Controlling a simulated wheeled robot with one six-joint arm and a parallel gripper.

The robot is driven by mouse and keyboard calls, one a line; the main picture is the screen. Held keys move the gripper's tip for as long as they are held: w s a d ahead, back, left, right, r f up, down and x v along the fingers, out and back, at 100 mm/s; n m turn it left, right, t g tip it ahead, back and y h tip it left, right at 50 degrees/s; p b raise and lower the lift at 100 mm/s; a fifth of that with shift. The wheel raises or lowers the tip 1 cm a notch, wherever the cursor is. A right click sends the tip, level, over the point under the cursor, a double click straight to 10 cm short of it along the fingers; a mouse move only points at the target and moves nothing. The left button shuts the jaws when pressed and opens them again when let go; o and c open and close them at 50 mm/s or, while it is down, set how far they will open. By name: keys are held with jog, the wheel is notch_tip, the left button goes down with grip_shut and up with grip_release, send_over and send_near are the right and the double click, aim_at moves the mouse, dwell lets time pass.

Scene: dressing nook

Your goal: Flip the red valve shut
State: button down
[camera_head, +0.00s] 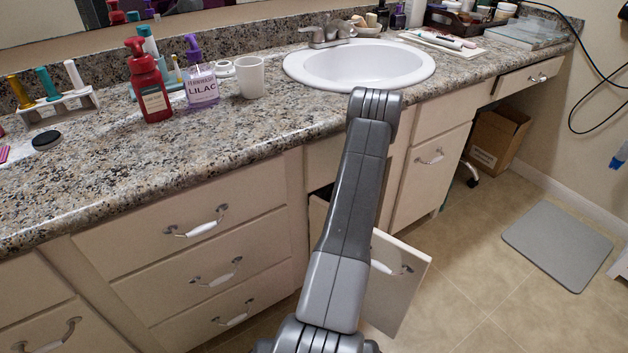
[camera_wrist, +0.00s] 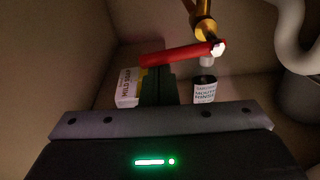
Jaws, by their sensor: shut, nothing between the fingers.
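The red valve handle (camera_wrist: 180,55) shows in the wrist view as a long lever lying nearly level, slightly raised at its right end. That end meets a brass valve body (camera_wrist: 203,24) with a pale tip. My gripper (camera_wrist: 158,74) is shut and empty, its dark fingers pointing at the left half of the lever. The fingertips are at or just below the lever in the picture; I cannot tell whether they touch it. In the head view the valve and gripper are hidden inside the cabinet under the sink (camera_head: 358,68).
A white soap box (camera_wrist: 128,88) and a dark bottle with a white label (camera_wrist: 204,90) stand behind my gripper. A pale drain pipe (camera_wrist: 291,30) curves down at right. The open cabinet door (camera_head: 398,285) hangs beside my arm. A grey mat (camera_head: 557,245) lies on the floor.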

jog(key=shift+r, duration=0.3)
jog(key=shift+f, duration=0.1)
dwell(0.4)
